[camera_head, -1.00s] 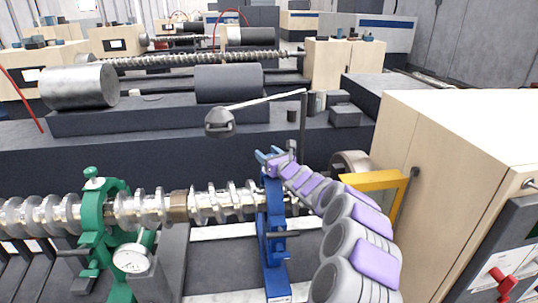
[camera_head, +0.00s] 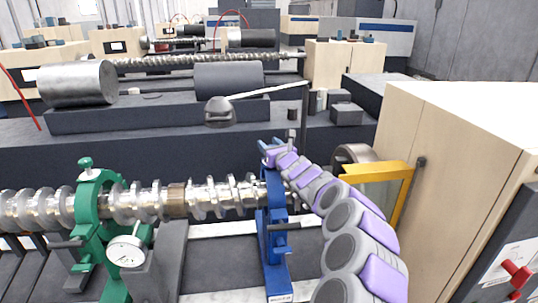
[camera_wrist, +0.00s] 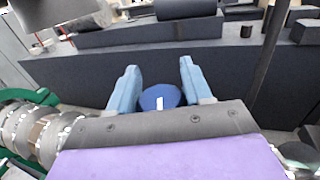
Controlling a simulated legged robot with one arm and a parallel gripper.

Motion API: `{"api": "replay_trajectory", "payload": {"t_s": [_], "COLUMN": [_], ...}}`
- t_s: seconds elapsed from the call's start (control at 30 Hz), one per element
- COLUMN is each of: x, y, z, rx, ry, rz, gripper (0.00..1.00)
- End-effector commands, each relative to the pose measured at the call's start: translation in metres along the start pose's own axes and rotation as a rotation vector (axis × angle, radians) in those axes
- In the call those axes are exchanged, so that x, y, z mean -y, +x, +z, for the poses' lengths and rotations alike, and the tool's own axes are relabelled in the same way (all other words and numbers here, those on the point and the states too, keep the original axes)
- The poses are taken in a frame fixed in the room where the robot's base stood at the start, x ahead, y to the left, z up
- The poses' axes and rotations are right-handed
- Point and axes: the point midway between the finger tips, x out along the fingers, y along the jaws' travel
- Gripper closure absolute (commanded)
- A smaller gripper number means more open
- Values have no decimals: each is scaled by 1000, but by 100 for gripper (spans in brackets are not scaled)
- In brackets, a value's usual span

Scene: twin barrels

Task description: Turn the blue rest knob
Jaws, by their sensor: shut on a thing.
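The blue rest (camera_head: 272,240) stands upright around the shaft (camera_head: 225,194), right of the green rest (camera_head: 88,205). My gripper (camera_head: 272,147) is at the top of the blue rest, with my purple and grey arm reaching in from the lower right.
A dial gauge (camera_head: 126,251) stands by the green rest. A dark post with a lamp (camera_head: 219,111) rises behind my gripper.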

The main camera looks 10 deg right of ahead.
Motion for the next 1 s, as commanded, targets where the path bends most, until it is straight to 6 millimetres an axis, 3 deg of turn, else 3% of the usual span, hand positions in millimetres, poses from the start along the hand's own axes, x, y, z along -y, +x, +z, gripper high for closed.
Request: {"api": "replay_trajectory", "payload": {"t_s": [0.83, 0.87, 1.0], "x": [2, 2, 2], "y": [-1, -1, -1], "z": [2, 2, 1], "rx": [2, 2, 1], "ry": [5, 5, 5], "rz": [-92, -92, -92], "gripper": [81, 50, 37]}}
